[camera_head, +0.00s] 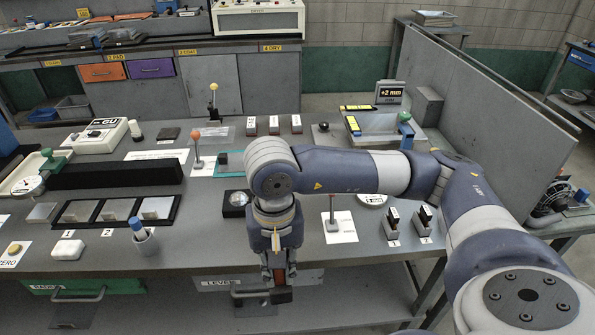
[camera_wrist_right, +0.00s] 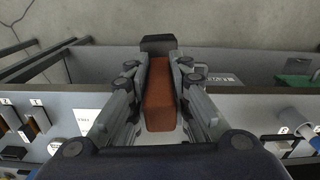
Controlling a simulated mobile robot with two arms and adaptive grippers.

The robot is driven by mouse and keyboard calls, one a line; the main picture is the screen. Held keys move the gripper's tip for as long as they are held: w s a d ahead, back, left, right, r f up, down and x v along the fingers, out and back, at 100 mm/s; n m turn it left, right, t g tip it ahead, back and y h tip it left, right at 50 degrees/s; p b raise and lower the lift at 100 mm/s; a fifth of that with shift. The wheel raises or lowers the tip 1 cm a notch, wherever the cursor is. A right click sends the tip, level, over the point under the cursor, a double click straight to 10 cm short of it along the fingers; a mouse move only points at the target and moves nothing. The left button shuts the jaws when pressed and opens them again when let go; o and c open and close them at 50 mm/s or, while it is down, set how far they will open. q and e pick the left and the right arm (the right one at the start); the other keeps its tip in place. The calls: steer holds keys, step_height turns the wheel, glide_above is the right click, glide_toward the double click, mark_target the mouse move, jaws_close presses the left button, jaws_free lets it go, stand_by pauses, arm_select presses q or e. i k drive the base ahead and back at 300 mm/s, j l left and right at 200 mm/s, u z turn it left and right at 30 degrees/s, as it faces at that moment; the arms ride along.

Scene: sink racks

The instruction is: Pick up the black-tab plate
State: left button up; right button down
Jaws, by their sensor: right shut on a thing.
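My right gripper (camera_head: 279,268) points down in front of the bench's front edge, by the drawer marked LEVEL. In the right wrist view its fingers (camera_wrist_right: 160,95) are closed on the two sides of a reddish-brown bar (camera_wrist_right: 158,108) with a black end piece (camera_wrist_right: 158,44). This fits the black-tab plate. In the head view its dark end (camera_head: 282,295) shows below the fingers, and the fingers hide most of the rest. It appears clear of the bench top. My left gripper is not in view.
Two small stands with dark, upright pieces (camera_head: 392,222) are on the bench to the right of the gripper. A tall grey panel (camera_head: 480,110) bounds the right side.

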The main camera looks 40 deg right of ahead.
mark_target(228, 162)
steer(key=i+j+z, duration=0.1)
steer(key=i+z, duration=0.25)
steer(key=i+j+z, duration=0.15)
steer(key=i+z, duration=0.2)
steer(key=i+j+z, duration=0.2)
steer(key=z, duration=0.15)
steer(key=k, duration=0.45)
